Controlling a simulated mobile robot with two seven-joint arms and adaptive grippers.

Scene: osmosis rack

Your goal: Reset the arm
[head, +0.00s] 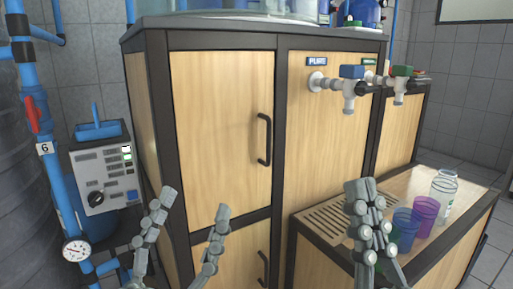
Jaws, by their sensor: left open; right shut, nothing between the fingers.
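My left gripper (190,212) is at the lower left of the head view. Its two grey fingers stand apart with nothing between them, in front of the wooden cabinet's lower part. My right gripper (362,192) is at the lower right of centre. Its fingers are together and hold nothing. In the picture it overlaps the slatted drip area and the left part of the low counter. Both grippers point upward in the picture. Most of both arms is out of view.
A wooden cabinet (222,130) with dark handles fills the middle. Two taps, one blue (351,72) and one green (401,71), stick out from it. Cups (425,212) and a clear bottle (443,190) stand on the low counter (400,183). Blue pipes (50,140) and a control box (104,175) are left.

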